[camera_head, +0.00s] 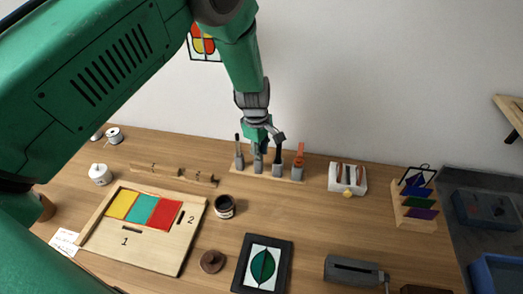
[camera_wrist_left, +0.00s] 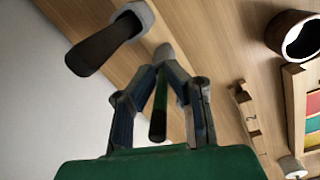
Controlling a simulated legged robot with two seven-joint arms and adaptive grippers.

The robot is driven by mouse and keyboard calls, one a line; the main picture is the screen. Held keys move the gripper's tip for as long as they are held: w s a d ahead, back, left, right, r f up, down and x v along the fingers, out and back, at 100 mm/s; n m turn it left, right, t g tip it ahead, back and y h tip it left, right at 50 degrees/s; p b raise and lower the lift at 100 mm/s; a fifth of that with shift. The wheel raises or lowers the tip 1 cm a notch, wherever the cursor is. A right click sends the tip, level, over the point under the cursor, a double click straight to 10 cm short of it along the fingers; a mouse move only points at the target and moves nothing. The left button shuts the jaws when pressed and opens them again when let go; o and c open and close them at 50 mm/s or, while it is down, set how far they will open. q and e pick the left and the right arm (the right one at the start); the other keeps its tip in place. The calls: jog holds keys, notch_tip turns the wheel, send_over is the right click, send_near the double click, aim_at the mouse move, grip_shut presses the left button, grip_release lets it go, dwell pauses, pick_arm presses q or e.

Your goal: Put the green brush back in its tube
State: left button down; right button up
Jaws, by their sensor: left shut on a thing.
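The green brush (camera_wrist_left: 161,92) is between the fingers of my left gripper (camera_wrist_left: 163,72), with its dark end toward the wrist camera. Its far end meets a grey tube (camera_wrist_left: 165,52); I cannot tell how deep it sits. In the head view my left gripper (camera_head: 259,146) points down over that grey tube (camera_head: 258,164), the second from the left in a wooden rack (camera_head: 266,176). The gripper is shut on the brush and hides most of it there. My right gripper is not in view.
Neighbouring tubes hold a dark-handled brush (camera_head: 237,143), a black-handled one (camera_head: 278,152) and an orange one (camera_head: 300,152). A dark jar (camera_head: 224,207) stands in front. A white holder (camera_head: 347,179) is right of the rack. A wooden board (camera_head: 160,246) with coloured panes lies left.

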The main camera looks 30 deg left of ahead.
pick_arm(q)
jog(key=c, duration=1)
grip_release()
jog(key=shift+c, duration=0.2)
jog(key=shift+r+p, duration=1.05)
jog(key=shift+r, duration=0.25)
jog(key=shift+r+p, duration=0.3)
jog(key=shift+r, duration=1.9)
jog(key=shift+s+f, duration=0.1)
